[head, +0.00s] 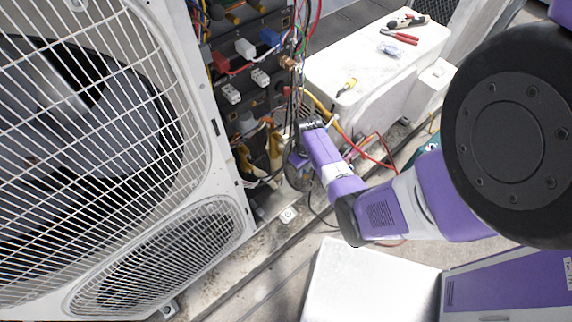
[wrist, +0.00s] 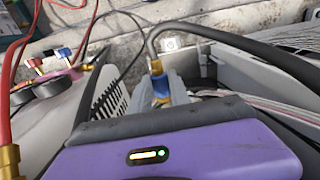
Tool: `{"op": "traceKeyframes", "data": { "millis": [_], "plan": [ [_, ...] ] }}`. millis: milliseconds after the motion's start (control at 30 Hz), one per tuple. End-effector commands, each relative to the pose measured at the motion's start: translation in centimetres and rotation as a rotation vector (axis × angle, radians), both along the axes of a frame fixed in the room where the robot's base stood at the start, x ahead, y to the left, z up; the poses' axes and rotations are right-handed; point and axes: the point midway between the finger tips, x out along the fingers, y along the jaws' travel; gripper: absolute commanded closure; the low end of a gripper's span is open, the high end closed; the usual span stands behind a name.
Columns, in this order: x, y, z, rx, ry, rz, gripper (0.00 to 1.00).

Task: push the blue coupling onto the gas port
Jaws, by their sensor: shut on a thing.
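The blue coupling (wrist: 161,86) shows in the wrist view, with a brass end (wrist: 156,68) and a dark hose (wrist: 215,36) that bends over it and runs to the right. My gripper (wrist: 168,92) is shut on the coupling, its grey fingers close around it. In the head view, my gripper (head: 299,163) is low beside the open service side of the condenser (head: 215,165). The coupling is too small or hidden to make out there. I cannot pick out the gas port in either view, so whether the coupling touches it cannot be told.
Wires and a terminal panel (head: 252,65) fill the open side above my gripper. A white unit (head: 375,65) behind carries red-handled pliers (head: 399,37). Gauges (wrist: 48,85) and a red hose (wrist: 7,105) are at left in the wrist view. A white box (head: 365,285) stands in front.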

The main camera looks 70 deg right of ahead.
Motion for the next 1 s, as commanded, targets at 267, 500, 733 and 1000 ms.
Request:
{"op": "traceKeyframes", "data": {
  "millis": [267,500,733,1000],
  "plan": [
    [0.6,-0.4,-0.1,-0.011,0.005,-0.001,1.00],
    [2.0,-1.3,-0.2,-0.011,0.005,0.000,1.00],
    [3.4,-2.2,-0.2,-0.011,0.005,0.000,1.00],
    [4.0,-2.4,0.0,-0.009,0.005,-0.001,1.00]
  ]
}}
